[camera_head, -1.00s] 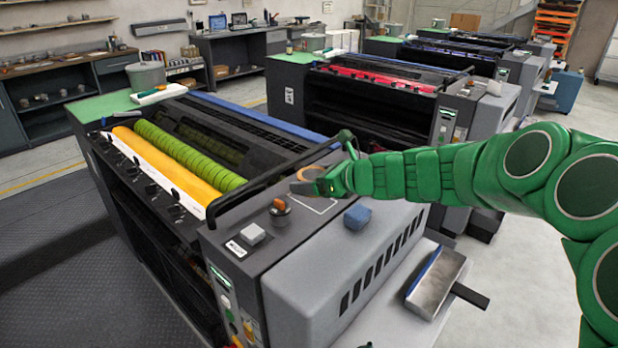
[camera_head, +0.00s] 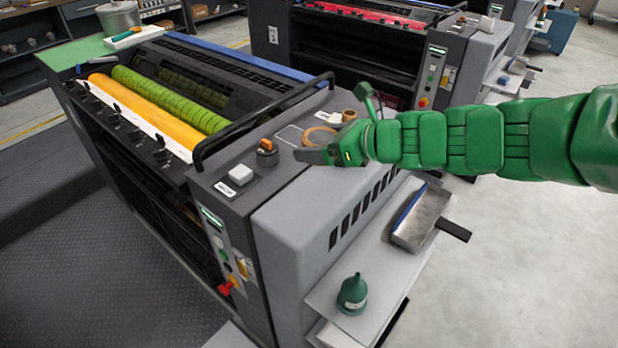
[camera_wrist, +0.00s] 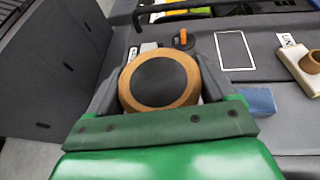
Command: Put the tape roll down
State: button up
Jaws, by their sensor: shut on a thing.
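My gripper (camera_head: 322,152) is shut on the tape roll (camera_head: 321,135), a tan ring. In the wrist view the tape roll (camera_wrist: 158,58) sits between the two grey fingers of my gripper (camera_wrist: 158,85), with a dark centre. It is over the dark top of the press's near end. A white rectangular outline (camera_head: 276,135) is drawn on that top, left of the roll in the head view. In the wrist view the outline (camera_wrist: 219,48) lies right of the roll, bare where visible. The gap between roll and top is hard to judge.
An orange knob (camera_head: 267,144) and a white button (camera_head: 241,174) stand nearby. A blue block (camera_wrist: 260,101) lies beside the right finger in the wrist view. A green bottle (camera_head: 352,294) and metal scoop (camera_head: 412,228) are on the side shelf.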

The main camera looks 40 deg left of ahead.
jog(key=s+d, duration=0.6)
send_over(308, 181)
notch_tip(308, 181, down, 9)
jog(key=shift+s+d+f, duration=0.1)
jog(key=shift+s+d, duration=0.05)
jog(key=shift+w+a+f, duration=0.2)
jog(key=shift+a+f, duration=0.05)
jog(key=shift+f, duration=1.65)
jog(key=shift+f, duration=0.1)
jog(key=o, duration=0.9)
